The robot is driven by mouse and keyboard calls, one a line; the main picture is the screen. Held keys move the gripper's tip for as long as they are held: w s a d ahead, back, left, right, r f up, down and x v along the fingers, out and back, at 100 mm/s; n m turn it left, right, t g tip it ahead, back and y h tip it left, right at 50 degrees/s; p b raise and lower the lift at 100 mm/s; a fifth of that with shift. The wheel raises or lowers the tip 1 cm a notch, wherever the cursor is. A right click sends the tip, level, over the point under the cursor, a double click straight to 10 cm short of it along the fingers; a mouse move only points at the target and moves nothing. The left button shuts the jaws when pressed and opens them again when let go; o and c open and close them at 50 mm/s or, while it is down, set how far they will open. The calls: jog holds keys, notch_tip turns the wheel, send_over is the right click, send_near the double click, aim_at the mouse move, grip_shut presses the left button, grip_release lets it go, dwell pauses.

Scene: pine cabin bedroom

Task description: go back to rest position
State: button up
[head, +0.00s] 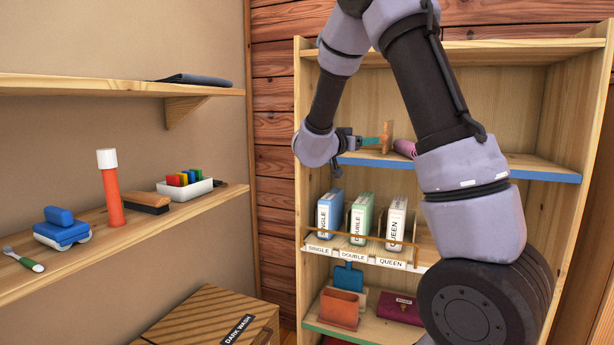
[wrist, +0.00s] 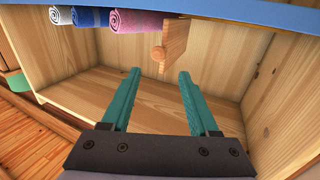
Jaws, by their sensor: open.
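My gripper (wrist: 158,74) has two teal fingers, spread apart with nothing between them in the wrist view. In the head view my gripper (head: 370,141) shows side-on at the blue-edged shelf, partly hidden by my own arm. A wooden divider with a round knob (wrist: 174,50) is beyond the fingertips, apart from them as far as I can tell. The wooden piece (head: 386,137) also shows just right of the fingers in the head view.
Rolled towels, white, blue and pink (wrist: 138,20), lie beside the divider. Below the blue-edged shelf (head: 520,170) stand blue, green and white labelled boxes (head: 396,218). A side shelf (head: 120,232) at left holds an orange bottle (head: 111,190) and brushes. A DARK WASH box (head: 190,315) stands low.

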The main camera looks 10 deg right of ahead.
jog(key=s+a+r+n+t+y, duration=0.4)
jog(key=s+a+r+y, duration=0.45)
jog(key=y, duration=0.65)
jog(key=s+a+f+n+g+y, duration=0.1)
jog(key=s+f+g, duration=0.2)
jog(key=s, duration=0.8)
jog(key=s+a+f+n+g+y, duration=0.1)
jog(key=s+f+n+g, duration=0.1)
jog(key=s, duration=0.9)
jog(key=shift+s+f+g, duration=0.2)
jog(key=shift+f+g, duration=0.7)
jog(key=shift+f, duration=0.05)
